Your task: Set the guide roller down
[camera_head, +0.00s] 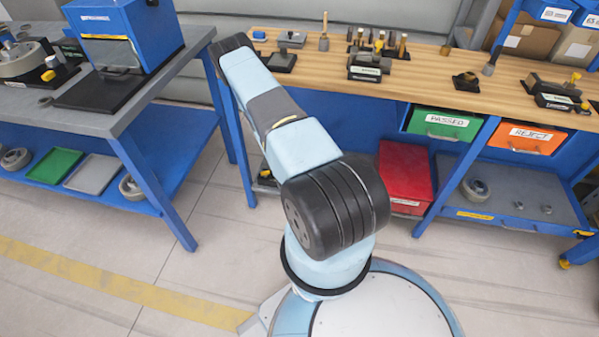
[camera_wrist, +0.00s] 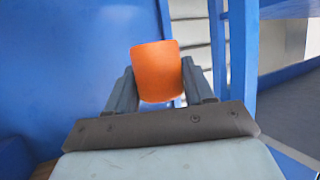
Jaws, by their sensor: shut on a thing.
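In the wrist view an orange cylinder (camera_wrist: 156,72), which I take to be the guide roller, sits between the two fingers of my gripper (camera_wrist: 158,84). The fingers are shut on its sides and it stands roughly upright in the picture. Its lower part is partly hidden behind the gripper body. Blue panels fill the view behind it, and no surface shows touching it. In the head view my arm reaches toward the gap between the grey bench and the wooden bench; my gripper and the roller are hidden there.
The grey bench (camera_head: 75,118) at left carries a blue machine (camera_head: 125,30). The wooden bench (camera_head: 430,75) holds several small fixtures and tools. Below it are a green PASSED bin (camera_head: 440,124), an orange REJECT bin (camera_head: 530,138) and a red box (camera_head: 405,175). Open floor lies in front.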

